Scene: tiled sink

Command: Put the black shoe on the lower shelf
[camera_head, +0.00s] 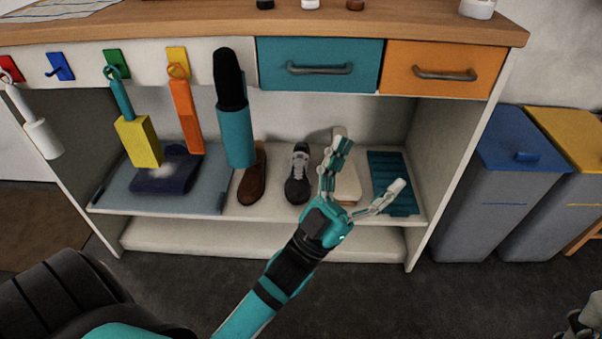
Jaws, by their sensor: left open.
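A black shoe with pale grey laces (298,183) stands on the unit's upper open shelf (262,209), toe toward me, between a brown shoe (252,181) and a cream item (347,186). The lower shelf (250,238) is a pale board just above the floor; its visible part is bare. My left gripper (367,166) is open and empty. In the picture it is right of the black shoe, with its fingers overlapping the cream item. I cannot tell how far it is from the shelf.
A blue-grey mat with a dark cloth (165,178) covers the left of the upper shelf. A teal ribbed tray (393,172) is at its right. Hanging tools, including a teal-and-black one (234,125), are at upper left. Blue (515,150) and yellow-lidded bins stand right.

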